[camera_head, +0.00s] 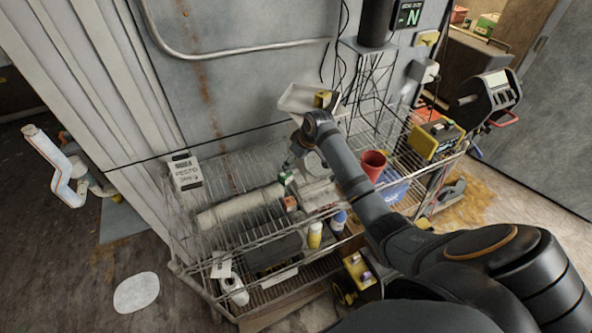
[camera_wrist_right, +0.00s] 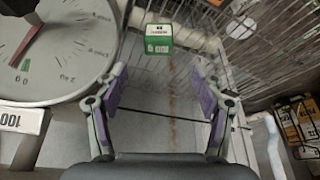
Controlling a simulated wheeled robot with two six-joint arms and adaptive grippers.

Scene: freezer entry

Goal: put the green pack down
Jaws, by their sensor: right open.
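The green pack (camera_head: 286,177), a small box with a green and white face, is on the wire cart next to a white roll. It also shows in the right wrist view (camera_wrist_right: 158,40), beyond the fingertips and between their lines. My right gripper (camera_wrist_right: 160,80) is open with nothing between its purple-padded fingers. In the head view, my right gripper (camera_head: 294,165) is small and partly hidden beside the pack. I see a gap between fingers and pack in the wrist view. What the pack rests on is hard to tell. My left gripper is not in view.
A round dial (camera_wrist_right: 55,50) stands close on the left in the wrist view. The wire cart (camera_head: 205,258) holds a white roll (camera_head: 240,207), a red cup (camera_head: 373,164), bottles and a yellow device (camera_head: 433,141). A white tray (camera_head: 297,98) is behind the arm.

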